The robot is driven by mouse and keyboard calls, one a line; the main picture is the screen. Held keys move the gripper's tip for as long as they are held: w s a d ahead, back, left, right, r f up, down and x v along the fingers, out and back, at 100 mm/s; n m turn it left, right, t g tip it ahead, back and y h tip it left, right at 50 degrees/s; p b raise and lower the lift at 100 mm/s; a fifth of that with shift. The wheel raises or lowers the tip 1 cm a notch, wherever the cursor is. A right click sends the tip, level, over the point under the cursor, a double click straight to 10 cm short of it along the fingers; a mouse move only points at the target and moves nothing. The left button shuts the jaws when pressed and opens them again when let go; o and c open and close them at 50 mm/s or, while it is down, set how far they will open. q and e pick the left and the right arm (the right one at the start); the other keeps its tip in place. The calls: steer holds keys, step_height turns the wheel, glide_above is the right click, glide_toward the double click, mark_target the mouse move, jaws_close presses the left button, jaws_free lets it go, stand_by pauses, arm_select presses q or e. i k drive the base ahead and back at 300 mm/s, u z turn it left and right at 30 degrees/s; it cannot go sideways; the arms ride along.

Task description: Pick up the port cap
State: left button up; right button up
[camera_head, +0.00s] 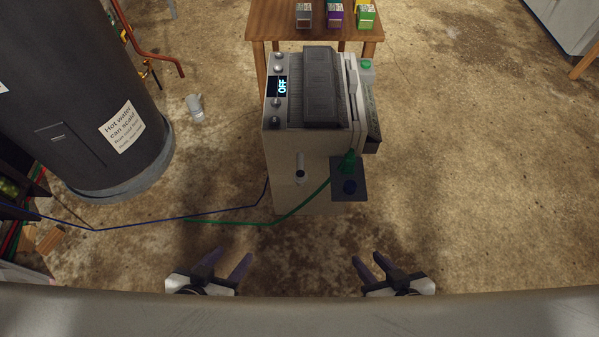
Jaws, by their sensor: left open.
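A pale grey machine (285,150) stands ahead of me, its display reading OFF. A dark plate (340,190) sticks out at its lower right. On the plate is a small round dark blue piece (349,187), and a green fitting (348,161) with a green hose is just behind it. A short pipe-like port (300,172) with a dark end is on the machine's front. I cannot tell for sure which piece is the port cap. My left gripper (232,255) is open and empty, at the lower left, short of the machine. My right gripper (367,259) is open and empty, below the plate.
A green hose (260,224) and a blue hose (150,218) run left across the floor. A dark tank (85,110) stands at left, with a grey cylinder (194,106) beside it. A wooden table (260,22) with small boxes is behind. Floor at right is clear.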

mark_target(350, 186)
steer(key=z, duration=0.25)
steer(key=k, duration=0.35)
steer(key=z, duration=1.8)
steer(key=i, duration=0.15)
steer(key=u, duration=1.15)
steer(key=i, duration=0.85)
steer(key=u, duration=0.9)
